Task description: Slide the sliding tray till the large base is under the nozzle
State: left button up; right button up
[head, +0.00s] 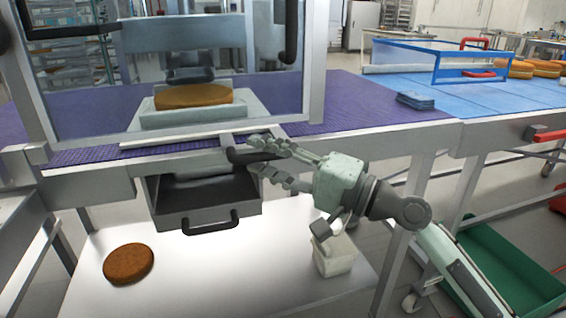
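The pale sliding tray (150,121) sits on the purple belt behind the clear guard. A brown round base (193,97) lies on it, below and slightly in front of the dark nozzle part (190,75); their exact alignment I cannot tell. A black handle (240,156) is at the tray's front edge. My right gripper (262,157) comes in from the right with its fingers apart, one above and one below the handle's right end. Whether they touch it I cannot tell. My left gripper is not in view.
The framed guard (170,133) stands over the tray. A grey drawer (205,205) with a black handle hangs below. Another brown round (128,263) and a white tub (333,253) are on the lower white shelf. Blue cloths (415,101) lie on the belt at right.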

jog(key=v, duration=1.1)
jog(key=shift+d, duration=0.35)
jog(key=shift+s+f, duration=0.1)
jog(key=s+d+f+n+h, duration=0.1)
jog(key=d+f+h, duration=0.15)
jog(key=f, duration=0.75)
jog(key=d+f+n+h, duration=0.1)
jog(key=f+h, duration=0.3)
jog(key=f, duration=0.5)
jog(key=s+d+f+n+h, duration=0.1)
jog(key=d+f+h, duration=0.15)
jog(key=f, duration=0.75)
jog(key=s+d+f+n+g+h, duration=0.1)
jog(key=s+d+f+g+h, duration=0.2)
jog(key=s+d+f, duration=0.4)
jog(key=s+d+f+n+g+h, duration=0.1)
jog(key=s+d+f+g+h, duration=0.1)
jog(key=s+d+f+h, duration=0.4)
jog(key=s+d+f, duration=0.1)
jog(key=s+f, duration=0.2)
jog(key=f, duration=0.3)
jog(key=shift+s+d+f+g+h, duration=0.15)
jog(key=shift+d+f+g+h, duration=0.15)
jog(key=shift+f+g, duration=0.1)
